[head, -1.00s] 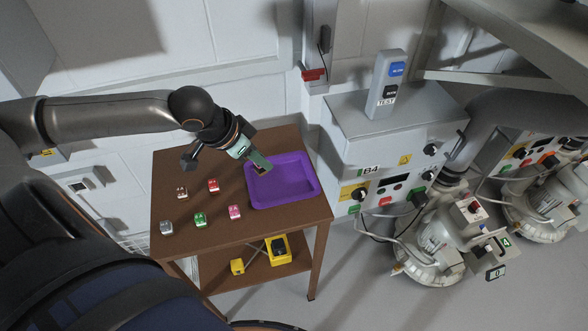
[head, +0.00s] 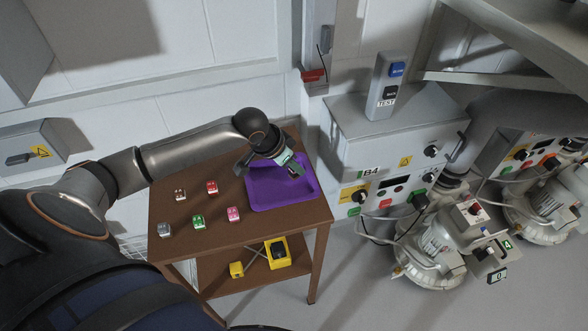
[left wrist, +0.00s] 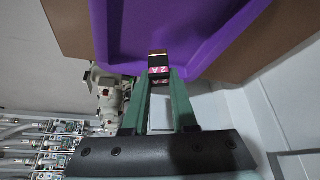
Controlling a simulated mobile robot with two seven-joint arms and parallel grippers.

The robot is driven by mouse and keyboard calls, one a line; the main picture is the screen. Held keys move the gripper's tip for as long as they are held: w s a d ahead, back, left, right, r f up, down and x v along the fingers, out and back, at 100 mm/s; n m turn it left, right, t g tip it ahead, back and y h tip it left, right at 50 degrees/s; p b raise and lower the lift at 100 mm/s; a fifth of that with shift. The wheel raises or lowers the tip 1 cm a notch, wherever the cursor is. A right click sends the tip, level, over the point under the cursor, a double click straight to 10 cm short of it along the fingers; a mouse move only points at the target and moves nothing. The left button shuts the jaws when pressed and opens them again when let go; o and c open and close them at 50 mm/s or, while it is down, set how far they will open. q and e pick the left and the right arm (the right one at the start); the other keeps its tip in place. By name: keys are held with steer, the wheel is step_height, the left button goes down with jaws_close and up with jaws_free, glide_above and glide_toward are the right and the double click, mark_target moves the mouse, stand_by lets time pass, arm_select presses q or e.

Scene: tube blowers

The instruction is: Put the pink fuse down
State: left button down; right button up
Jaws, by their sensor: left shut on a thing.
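My left gripper (head: 295,170) is over the purple tray (head: 268,204), at its upper right part. In the left wrist view the green fingers (left wrist: 158,75) are shut on a small fuse (left wrist: 158,62) with a pink "2A" label and a dark end. Behind the fuse is the floor of the purple tray (left wrist: 185,30); I cannot tell whether the fuse touches it. In the head view the held fuse is mostly hidden by the gripper. Another pink fuse (head: 233,214) lies on the brown table. My right gripper is out of view.
Red (head: 212,187), green (head: 198,222), grey (head: 164,230) and brownish (head: 180,195) fuses lie on the brown table (head: 215,240) left of the tray. A yellow box (head: 276,252) is on the lower shelf. A grey control cabinet (head: 350,150) stands right of the table.

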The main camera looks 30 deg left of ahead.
arm_select(q)
steer(key=shift+f, duration=0.9)
steer(key=c, duration=0.7)
jaws_free()
steer(key=shift+r, duration=0.1)
steer(key=p+v, duration=0.1)
steer(key=v, duration=1.1)
